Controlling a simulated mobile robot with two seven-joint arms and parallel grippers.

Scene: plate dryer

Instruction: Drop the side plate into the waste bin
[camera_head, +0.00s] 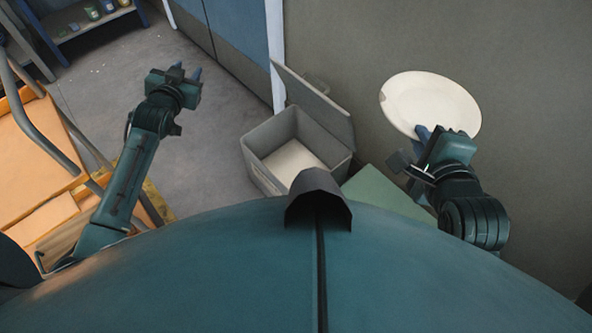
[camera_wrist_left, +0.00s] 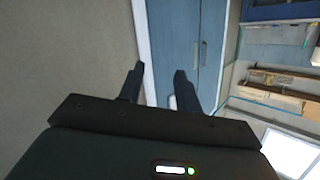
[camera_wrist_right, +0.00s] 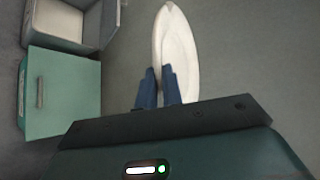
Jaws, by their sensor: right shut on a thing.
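The side plate (camera_head: 432,102) is white and round, with a small dark mark or chip at its left rim. My right gripper (camera_head: 428,133) is shut on the plate's near edge and holds it up in the air, to the right of the bin. In the right wrist view the plate (camera_wrist_right: 175,45) shows nearly edge-on between the fingers (camera_wrist_right: 158,88). The waste bin (camera_head: 262,172) is a grey box on the floor at the centre, its lid (camera_head: 315,105) raised open. It shows at the upper left in the right wrist view (camera_wrist_right: 60,25). My left gripper (camera_head: 188,72) is open and empty, left of the bin.
A green box (camera_head: 385,190) stands right of the bin, below the right gripper. An orange cart (camera_head: 30,165) with grey rails is at the left. A blue cabinet (camera_head: 235,35) and a grey wall are behind. The floor between cart and bin is clear.

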